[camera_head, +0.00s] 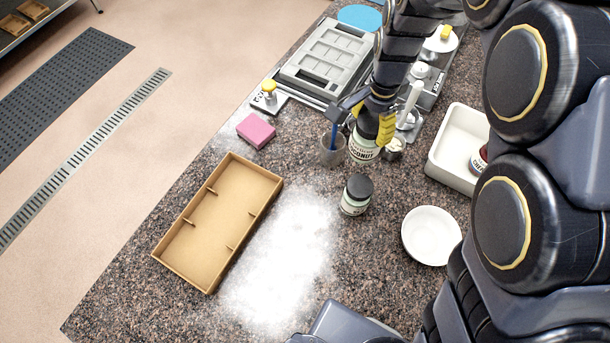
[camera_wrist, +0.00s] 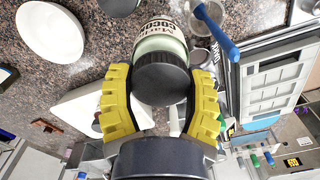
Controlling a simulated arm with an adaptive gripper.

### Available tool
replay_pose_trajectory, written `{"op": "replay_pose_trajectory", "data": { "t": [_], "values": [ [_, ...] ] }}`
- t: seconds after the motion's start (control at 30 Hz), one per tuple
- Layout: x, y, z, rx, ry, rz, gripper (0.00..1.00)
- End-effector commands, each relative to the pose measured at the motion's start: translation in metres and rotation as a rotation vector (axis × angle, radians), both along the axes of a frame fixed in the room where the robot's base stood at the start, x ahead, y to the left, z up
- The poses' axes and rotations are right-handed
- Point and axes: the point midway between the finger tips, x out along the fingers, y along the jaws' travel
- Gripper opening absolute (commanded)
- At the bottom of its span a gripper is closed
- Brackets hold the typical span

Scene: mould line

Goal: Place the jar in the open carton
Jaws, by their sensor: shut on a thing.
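My gripper (camera_head: 372,126) has its yellow fingers shut on a jar (camera_head: 362,148) with a black lid and a pale label. In the wrist view the fingers (camera_wrist: 160,100) are on both sides of the jar (camera_wrist: 162,62), near its lid. I cannot tell whether the jar touches the counter. A second, similar jar (camera_head: 355,201) stands upright on the counter, in front of the held one. The open carton (camera_head: 209,232) is a shallow brown tray with short divider tabs and nothing in it. It lies left of my gripper.
A grey cup (camera_head: 332,152) with a blue-handled tool stands close beside the held jar, on its left. A pink sponge (camera_head: 256,131) lies behind the carton. A white bowl (camera_head: 431,235) and a white bin (camera_head: 447,140) are at right.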

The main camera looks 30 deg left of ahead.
Motion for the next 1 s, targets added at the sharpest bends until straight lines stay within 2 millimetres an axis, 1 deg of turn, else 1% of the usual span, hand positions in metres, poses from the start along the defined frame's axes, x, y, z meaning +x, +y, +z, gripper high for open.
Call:
{"op": "replay_pose_trajectory", "data": {
  "t": [0.03,0.17,0.27,0.3,0.37,0.4,0.47,0.5,0.6,0.7,0.73,0.83,0.93,1.0],
  "values": [
    [-0.011,0.020,-0.001,0.000,0.000,0.058,0.22],
    [-0.037,0.059,-0.004,0.000,0.001,0.177,0.22],
    [-0.064,0.091,-0.007,-0.001,0.001,0.284,0.22],
    [-0.077,0.105,-0.008,-0.001,0.001,0.332,0.22],
    [-0.100,0.125,-0.010,-0.002,0.003,0.407,0.22],
    [-0.115,0.137,-0.011,-0.002,0.003,0.456,0.22],
    [-0.139,0.153,-0.013,-0.003,0.003,0.528,0.22],
    [-0.154,0.163,-0.014,-0.001,0.003,0.573,0.22],
    [-0.189,0.181,-0.017,-0.002,0.004,0.671,0.22],
    [-0.217,0.193,-0.018,-0.002,0.003,0.746,0.22],
    [-0.224,0.195,-0.019,-0.002,0.003,0.762,0.22],
    [-0.239,0.200,-0.020,-0.001,0.003,0.803,0.22],
    [-0.246,0.202,-0.024,-0.002,0.004,0.821,0.22],
    [-0.247,0.202,-0.032,-0.002,0.003,0.824,0.22]
  ]
}}
